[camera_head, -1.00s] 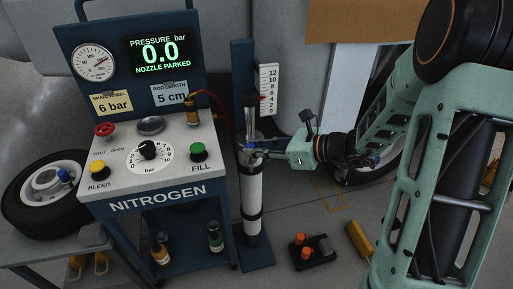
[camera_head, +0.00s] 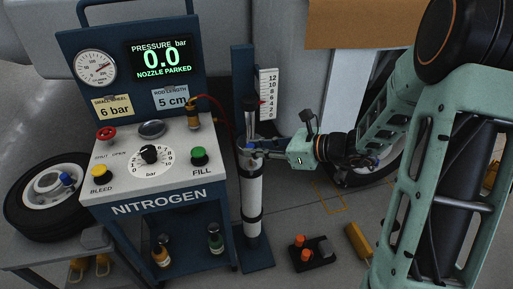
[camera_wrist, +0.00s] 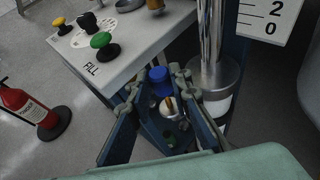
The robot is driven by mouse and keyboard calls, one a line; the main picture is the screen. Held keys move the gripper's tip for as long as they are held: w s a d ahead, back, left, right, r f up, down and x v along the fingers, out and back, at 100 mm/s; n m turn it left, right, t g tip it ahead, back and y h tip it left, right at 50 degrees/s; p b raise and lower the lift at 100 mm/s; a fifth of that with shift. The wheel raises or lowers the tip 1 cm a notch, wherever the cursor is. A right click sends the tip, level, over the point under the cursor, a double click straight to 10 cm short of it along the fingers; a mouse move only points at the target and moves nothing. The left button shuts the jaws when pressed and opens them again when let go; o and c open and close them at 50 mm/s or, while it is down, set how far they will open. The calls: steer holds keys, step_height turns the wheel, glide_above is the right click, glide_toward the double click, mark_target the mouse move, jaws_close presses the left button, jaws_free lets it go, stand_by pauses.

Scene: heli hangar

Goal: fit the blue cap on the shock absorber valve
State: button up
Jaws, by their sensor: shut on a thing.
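The shock absorber (camera_head: 251,200) stands upright on its dark blue stand, a white cylinder with black bands. In the wrist view its shiny rod (camera_wrist: 209,35) and collar rise just right of my gripper (camera_wrist: 158,88). The fingers are shut on the blue cap (camera_wrist: 158,75), which shows between their tips. In the head view my gripper (camera_head: 257,151) reaches in from the right at the top of the cylinder. The fingers hide the valve there, and I cannot tell whether the cap touches it.
The nitrogen cart (camera_head: 160,204) stands close on the left; its display reads 0.0 bar, nozzle parked. A scale (camera_head: 268,92) is behind the rod. A wheel (camera_head: 45,192) lies at far left. A small black box with orange knobs (camera_head: 311,253) is on the floor.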

stand_by(0.4)
steer(key=o, duration=0.5)
steer(key=p+v, duration=0.5)
steer(key=v, duration=0.6)
stand_by(0.4)
steer(key=shift+a, duration=0.1)
stand_by(0.4)
